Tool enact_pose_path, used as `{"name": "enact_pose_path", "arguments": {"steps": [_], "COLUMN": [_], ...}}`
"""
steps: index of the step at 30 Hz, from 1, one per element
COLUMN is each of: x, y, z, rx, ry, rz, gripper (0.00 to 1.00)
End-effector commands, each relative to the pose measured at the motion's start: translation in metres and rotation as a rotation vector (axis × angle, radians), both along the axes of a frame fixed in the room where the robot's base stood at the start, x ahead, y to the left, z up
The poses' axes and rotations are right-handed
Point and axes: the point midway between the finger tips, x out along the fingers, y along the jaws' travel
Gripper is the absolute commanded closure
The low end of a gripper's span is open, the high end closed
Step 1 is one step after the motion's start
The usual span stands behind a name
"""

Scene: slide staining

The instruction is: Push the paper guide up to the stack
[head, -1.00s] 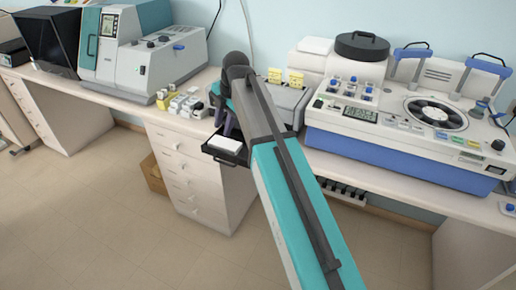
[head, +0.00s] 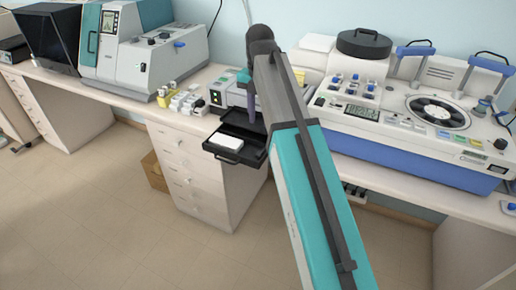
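A white paper stack (head: 228,142) lies in the black pulled-out tray (head: 252,133) at the front of a grey printer (head: 217,98). The paper guide is too small and dark to tell apart from the tray. My gripper (head: 251,112) points down at the tray's back right part, behind and to the right of the stack. Only a purple-grey finger shows below my wrist, and it looks apart from the paper. Whether it touches the tray or guide, and whether it is open, I cannot tell. My arm hides the printer's right side.
Small yellow and white boxes (head: 186,102) stand left of the printer on the bench (head: 135,93). A large white and blue staining machine (head: 400,152) stands to the right. Drawers (head: 183,175) are below the tray. The floor in front is clear.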

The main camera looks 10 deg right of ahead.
Motion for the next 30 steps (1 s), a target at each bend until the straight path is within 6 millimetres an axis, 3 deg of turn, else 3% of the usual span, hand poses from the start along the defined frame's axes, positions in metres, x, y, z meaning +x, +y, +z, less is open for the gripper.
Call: {"name": "enact_pose_path", "arguments": {"steps": [8,30], "x": [-0.001,-0.001], "y": [0.001,0.002], "z": [-0.018,-0.094], "rx": [0.001,0.001], "ry": [0.001,0.001], "rz": [0.0,0.002], "gripper": [0.69,0.69]}}
